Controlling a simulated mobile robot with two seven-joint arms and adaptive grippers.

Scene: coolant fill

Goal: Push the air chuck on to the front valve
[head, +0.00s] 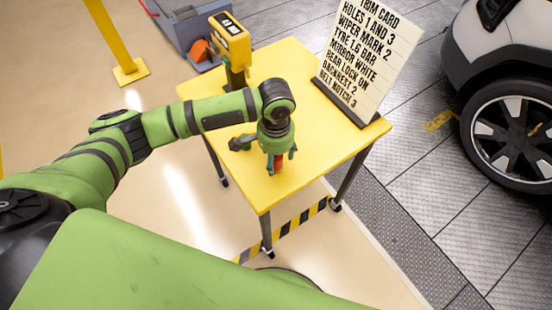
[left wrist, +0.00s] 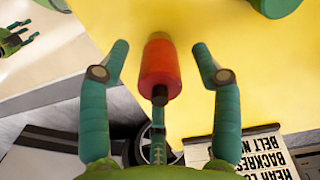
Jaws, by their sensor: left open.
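My left gripper (head: 278,168) hangs over the yellow table. It is open, with its two fingers (left wrist: 160,64) on either side of a red-orange cylinder with a dark end (left wrist: 160,70). The cylinder looks like the air chuck's body; a gap shows on both sides of it in the left wrist view. In the head view only a red sliver of it shows between the fingers. My right gripper (left wrist: 17,38) shows small at the left wrist view's upper left edge, fingers apart and empty. A car wheel (head: 512,128) is at right; I cannot make out a valve on it.
The yellow table (head: 325,150) carries a lettered card (head: 368,50) at its far right and a yellow device (head: 231,45) at its far left. A grey bin (head: 190,22) stands behind. A yellow post (head: 108,40) rises at left. Floor lies open between table and car.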

